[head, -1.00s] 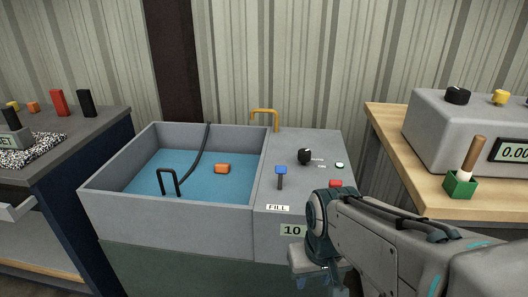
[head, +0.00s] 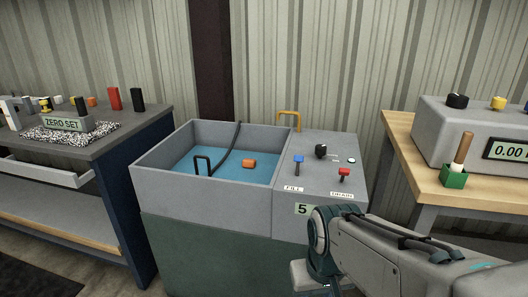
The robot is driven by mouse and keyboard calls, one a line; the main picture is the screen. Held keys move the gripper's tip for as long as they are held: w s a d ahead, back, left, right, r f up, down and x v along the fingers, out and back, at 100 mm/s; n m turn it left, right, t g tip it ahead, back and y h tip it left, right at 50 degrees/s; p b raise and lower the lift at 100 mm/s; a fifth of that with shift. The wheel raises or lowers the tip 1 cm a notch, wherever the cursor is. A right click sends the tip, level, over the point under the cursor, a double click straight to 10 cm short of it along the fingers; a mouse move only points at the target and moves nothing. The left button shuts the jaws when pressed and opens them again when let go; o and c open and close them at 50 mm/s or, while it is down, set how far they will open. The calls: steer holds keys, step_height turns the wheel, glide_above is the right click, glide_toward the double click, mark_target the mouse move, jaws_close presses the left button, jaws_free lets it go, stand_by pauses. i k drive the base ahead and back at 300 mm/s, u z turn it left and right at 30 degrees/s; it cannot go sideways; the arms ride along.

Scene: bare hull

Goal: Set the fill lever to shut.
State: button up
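The fill lever (head: 298,164) has a blue grip on a dark stem and stands on the grey top panel of the sink unit, behind the white FILL label (head: 293,189). Its grip is at the upper end of the stem. I see no mark for shut or open beside it. My gripper (head: 314,282) is in front of the unit, low at the bottom of the head view, below and apart from the lever. Its fingers are mostly cut off or hidden by my wrist, so whether it is open is unclear.
A red-topped lever (head: 343,174) stands right of the fill lever by a DRAIN label. A black knob (head: 320,151) is behind. A wooden bench (head: 400,140) stands right.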

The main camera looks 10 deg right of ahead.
mark_target(298, 158)
steer(key=u, duration=0.7)
steer(key=i, duration=0.75)
steer(key=z, duration=0.65)
